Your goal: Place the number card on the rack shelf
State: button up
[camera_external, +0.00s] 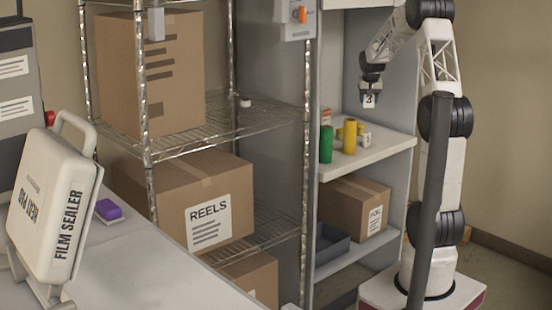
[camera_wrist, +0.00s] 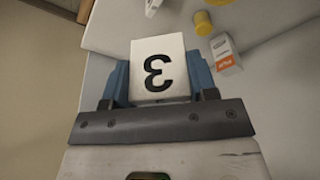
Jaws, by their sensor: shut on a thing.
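The number card (camera_external: 369,101) is a small white piece with a black 3. My gripper (camera_external: 369,92) is shut on it and holds it in the air above the rack shelf (camera_external: 385,151). In the wrist view the card (camera_wrist: 158,70) sits between the two blue fingers of my gripper (camera_wrist: 158,82), its 3 facing the camera. The white shelf also shows below it in the wrist view (camera_wrist: 265,95). In the external view there is a gap between the card and the shelf.
On the shelf stand a green cylinder (camera_external: 326,144), a yellow cylinder (camera_external: 349,135) and a small white-and-orange box (camera_wrist: 225,54). A cardboard box (camera_external: 352,210) is on the level below. The shelf's right part looks clear. A wire rack (camera_external: 225,121) with cartons stands to the left.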

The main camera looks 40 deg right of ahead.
jog(key=d+f, duration=0.1)
jog(key=d, duration=1.1)
jog(key=shift+s+f, duration=0.25)
jog(key=shift+f, duration=0.15)
